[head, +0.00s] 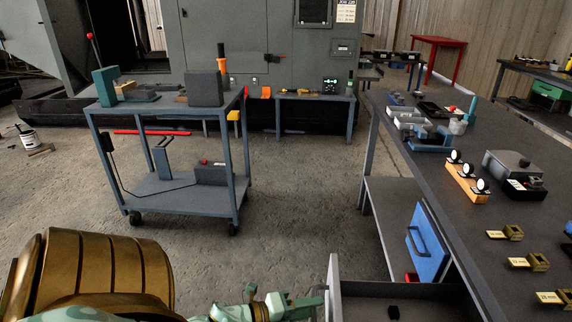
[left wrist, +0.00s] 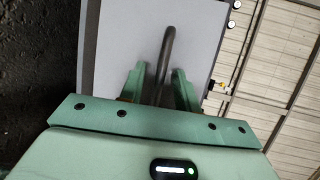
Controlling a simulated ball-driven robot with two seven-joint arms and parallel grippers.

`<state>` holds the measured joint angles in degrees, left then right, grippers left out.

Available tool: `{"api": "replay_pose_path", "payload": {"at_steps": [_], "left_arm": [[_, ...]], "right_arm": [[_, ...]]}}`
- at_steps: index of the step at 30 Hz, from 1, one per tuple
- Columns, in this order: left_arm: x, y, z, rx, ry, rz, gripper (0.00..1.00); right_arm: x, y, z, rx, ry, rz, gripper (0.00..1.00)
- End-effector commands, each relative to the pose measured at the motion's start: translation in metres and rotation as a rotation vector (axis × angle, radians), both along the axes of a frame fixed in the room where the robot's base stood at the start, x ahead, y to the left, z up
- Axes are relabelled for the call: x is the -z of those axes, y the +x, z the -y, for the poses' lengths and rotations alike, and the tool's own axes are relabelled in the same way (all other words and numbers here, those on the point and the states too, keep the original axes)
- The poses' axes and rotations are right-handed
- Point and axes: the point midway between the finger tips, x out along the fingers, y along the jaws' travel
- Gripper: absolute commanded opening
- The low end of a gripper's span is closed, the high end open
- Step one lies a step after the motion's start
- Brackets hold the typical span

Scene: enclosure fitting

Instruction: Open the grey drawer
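The grey drawer stands pulled out from under the bench at the bottom of the head view; its front panel (head: 334,288) and dark inside (head: 365,296) show. In the left wrist view, its pale grey front (left wrist: 125,45) fills the middle, with a dark bow handle (left wrist: 168,48) seen nearly edge-on. My left gripper (head: 312,302) is at the drawer front. In the left wrist view its two green fingers (left wrist: 160,76) stand either side of the handle, set wider than the bar, with a gap visible on the left. My right gripper is not in view.
A blue drawer front (head: 427,244) is farther along under the bench (head: 455,215), which carries several parts. A cart (head: 180,188) stands at left. The floor (head: 290,190) between is clear.

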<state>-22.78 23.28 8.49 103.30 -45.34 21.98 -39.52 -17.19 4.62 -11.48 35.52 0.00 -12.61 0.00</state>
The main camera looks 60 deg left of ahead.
Motion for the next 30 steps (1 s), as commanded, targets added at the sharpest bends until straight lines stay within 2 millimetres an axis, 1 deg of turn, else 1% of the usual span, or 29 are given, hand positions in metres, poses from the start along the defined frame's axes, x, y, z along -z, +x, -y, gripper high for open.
{"api": "replay_pose_path", "payload": {"at_steps": [4,8,11,15,18,21,25,30], "left_arm": [[-0.002,-0.005,-0.001,0.000,-0.001,0.000,0.32],[-0.007,-0.026,-0.007,-0.002,0.000,-0.001,0.32],[-0.012,-0.050,-0.013,-0.003,-0.002,-0.002,0.32],[-0.020,-0.088,-0.023,-0.003,-0.002,-0.002,0.32],[-0.025,-0.112,-0.030,-0.003,-0.002,-0.002,0.32],[-0.028,-0.131,-0.035,-0.002,-0.001,-0.002,0.32],[-0.031,-0.147,-0.040,-0.001,-0.001,-0.001,0.32],[-0.031,-0.155,-0.042,0.000,-0.001,-0.001,0.32]], "right_arm": [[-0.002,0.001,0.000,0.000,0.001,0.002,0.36],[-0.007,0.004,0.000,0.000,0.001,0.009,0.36],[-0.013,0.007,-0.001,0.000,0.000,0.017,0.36],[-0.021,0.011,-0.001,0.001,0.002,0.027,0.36],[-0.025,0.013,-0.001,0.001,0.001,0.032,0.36],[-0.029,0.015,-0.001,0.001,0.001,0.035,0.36],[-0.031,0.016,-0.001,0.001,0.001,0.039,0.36],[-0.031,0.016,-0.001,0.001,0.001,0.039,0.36]]}}
